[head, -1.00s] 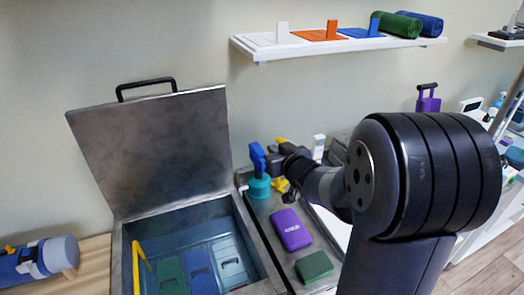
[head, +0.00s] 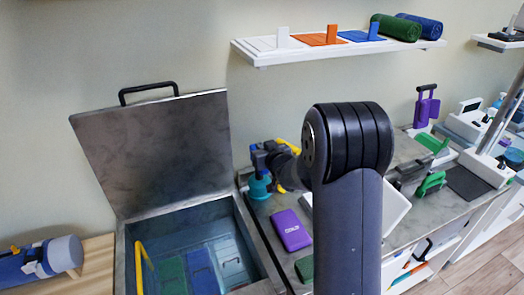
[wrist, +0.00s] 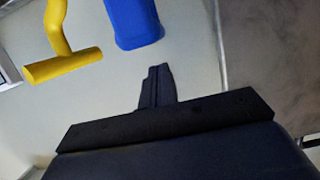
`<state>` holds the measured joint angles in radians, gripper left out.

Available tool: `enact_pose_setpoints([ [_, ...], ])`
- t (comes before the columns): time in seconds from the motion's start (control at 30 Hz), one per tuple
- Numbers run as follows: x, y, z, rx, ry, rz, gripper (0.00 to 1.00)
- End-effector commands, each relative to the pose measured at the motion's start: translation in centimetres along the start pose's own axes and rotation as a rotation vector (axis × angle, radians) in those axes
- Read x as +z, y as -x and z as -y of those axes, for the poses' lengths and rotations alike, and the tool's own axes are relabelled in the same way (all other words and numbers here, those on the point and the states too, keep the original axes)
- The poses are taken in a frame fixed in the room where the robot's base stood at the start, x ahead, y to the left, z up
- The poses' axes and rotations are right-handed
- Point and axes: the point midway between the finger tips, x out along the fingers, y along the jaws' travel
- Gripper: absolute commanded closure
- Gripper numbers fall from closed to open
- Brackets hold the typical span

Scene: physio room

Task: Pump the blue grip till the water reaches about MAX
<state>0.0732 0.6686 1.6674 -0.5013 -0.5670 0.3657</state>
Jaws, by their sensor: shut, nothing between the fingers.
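The pump's teal body (head: 260,187) stands at the right rim of the open metal tank (head: 118,262). Its blue grip is mostly hidden behind my gripper (head: 262,152) in the head view. In the wrist view a blue block (wrist: 133,22), which looks like the grip, lies ahead of my fingers with a gap. My gripper (wrist: 157,86) shows there with its fingers shut and empty. The tank holds bluish water (head: 172,232) over green, blue and pale packs. I cannot make out a MAX mark or the exact water level.
A yellow T-shaped handle (wrist: 62,66) is left of the blue block in the wrist view. A purple COLD pack (head: 291,230) and a green pack (head: 304,268) lie on the counter.

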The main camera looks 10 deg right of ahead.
Motion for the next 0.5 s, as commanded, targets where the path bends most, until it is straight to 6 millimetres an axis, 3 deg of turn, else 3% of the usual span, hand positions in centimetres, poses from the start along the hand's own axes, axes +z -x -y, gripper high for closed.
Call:
enact_pose_setpoints([
  [0.2,1.6,-0.4,0.0,0.0,0.0,-0.001,1.0],
  [0.5,1.9,-0.4,0.0,0.0,0.0,-0.002,1.0],
])
